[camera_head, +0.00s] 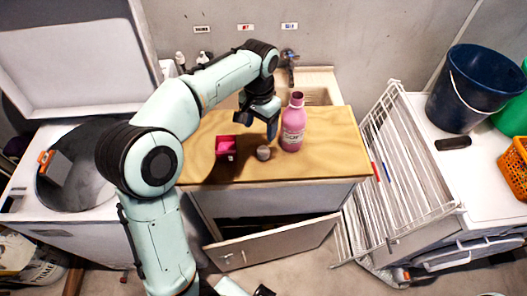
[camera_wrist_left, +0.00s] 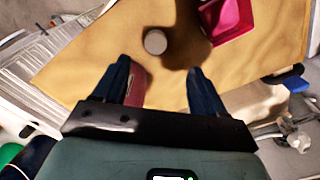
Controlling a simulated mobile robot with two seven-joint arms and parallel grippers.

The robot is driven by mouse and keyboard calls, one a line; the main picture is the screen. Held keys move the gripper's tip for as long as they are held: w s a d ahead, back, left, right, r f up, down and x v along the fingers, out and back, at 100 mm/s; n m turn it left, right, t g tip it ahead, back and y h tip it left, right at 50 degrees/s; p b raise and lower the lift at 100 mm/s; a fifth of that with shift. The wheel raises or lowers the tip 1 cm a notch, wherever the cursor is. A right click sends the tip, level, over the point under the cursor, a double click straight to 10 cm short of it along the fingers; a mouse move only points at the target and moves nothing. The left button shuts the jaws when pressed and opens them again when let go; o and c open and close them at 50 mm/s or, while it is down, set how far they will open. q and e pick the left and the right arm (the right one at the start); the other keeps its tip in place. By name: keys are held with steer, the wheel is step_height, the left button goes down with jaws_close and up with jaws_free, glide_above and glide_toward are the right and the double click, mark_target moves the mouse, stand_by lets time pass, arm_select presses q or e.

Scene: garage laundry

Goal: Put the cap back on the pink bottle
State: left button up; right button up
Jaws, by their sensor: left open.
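The pink bottle (camera_head: 293,128) stands upright and uncapped on the wooden counter top, its dark open mouth showing. A small round grey cap (camera_head: 264,153) lies on the counter in front and to the left of it. The cap also shows in the left wrist view (camera_wrist_left: 155,42), beyond the fingertips. My left gripper (camera_head: 262,118) is open and empty, pointing down just left of the bottle. In the left wrist view, my left gripper (camera_wrist_left: 158,70) has its fingers apart, with a dull pink part of the bottle (camera_wrist_left: 137,88) beside one finger.
A magenta box (camera_head: 226,146) sits on the counter (camera_head: 330,160) left of the cap. A sink and tap (camera_head: 289,62) are behind. A white drying rack (camera_head: 405,170) stands to the right, and an open washer (camera_head: 75,180) to the left. The counter's front is clear.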

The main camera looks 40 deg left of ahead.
arm_select(q)
glide_above(262, 151)
steer(key=f, duration=0.5)
steer(key=shift+s+a+f+b, duration=0.2)
steer(key=shift+a+f+b, duration=0.1)
steer(key=shift+b, duration=0.1)
steer(key=shift+d, duration=0.1)
steer(key=shift+w+d+f, duration=0.1)
steer(key=shift+d+f, duration=0.05)
steer(key=shift+f, duration=1.2)
steer(key=shift+w+d+f, duration=0.1)
steer(key=shift+d+f, duration=0.05)
steer(key=shift+f, duration=1.15)
steer(key=shift+c, duration=0.3)
steer(key=c, duration=1.1)
